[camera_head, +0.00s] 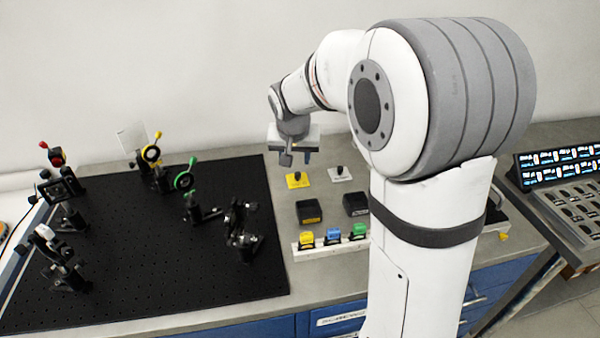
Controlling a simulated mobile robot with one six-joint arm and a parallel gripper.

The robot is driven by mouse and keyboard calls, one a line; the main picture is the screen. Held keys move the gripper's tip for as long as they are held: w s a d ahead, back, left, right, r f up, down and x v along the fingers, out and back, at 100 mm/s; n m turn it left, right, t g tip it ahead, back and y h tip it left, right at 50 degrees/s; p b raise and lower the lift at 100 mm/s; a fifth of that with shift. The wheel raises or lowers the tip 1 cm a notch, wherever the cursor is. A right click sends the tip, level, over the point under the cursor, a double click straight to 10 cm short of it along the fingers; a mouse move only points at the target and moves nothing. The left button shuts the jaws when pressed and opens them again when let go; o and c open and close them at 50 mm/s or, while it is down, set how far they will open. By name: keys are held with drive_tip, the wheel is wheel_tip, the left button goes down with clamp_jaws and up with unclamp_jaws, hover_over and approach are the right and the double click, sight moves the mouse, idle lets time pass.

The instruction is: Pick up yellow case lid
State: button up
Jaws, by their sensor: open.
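The yellow case lid (297,180) lies flat on the grey bench, a small yellow plate with a dark knob on top. It is right of the black breadboard and left of a similar light grey lid (340,174). My gripper (297,158) is open and points down, above and slightly behind the yellow lid in the picture. A gap shows between the fingers and the lid's knob. Nothing shows between the fingers.
Two dark open cases (309,212) stand in front of the lids. A white rack (330,246) with yellow, blue and green blocks is at the bench's front edge. The black breadboard (130,290) carries several optical mounts. A control console (565,190) is at right.

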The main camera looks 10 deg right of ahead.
sight(297, 174)
drive_tip(key=x, duration=0.5)
drive_tip(key=p+x, duration=0.1)
drive_tip(key=x, duration=0.1)
drive_tip(key=shift+s+d+f, duration=0.1)
drive_tip(key=shift+s+f, duration=0.15)
drive_tip(key=shift+s, duration=0.05)
clamp_jaws()
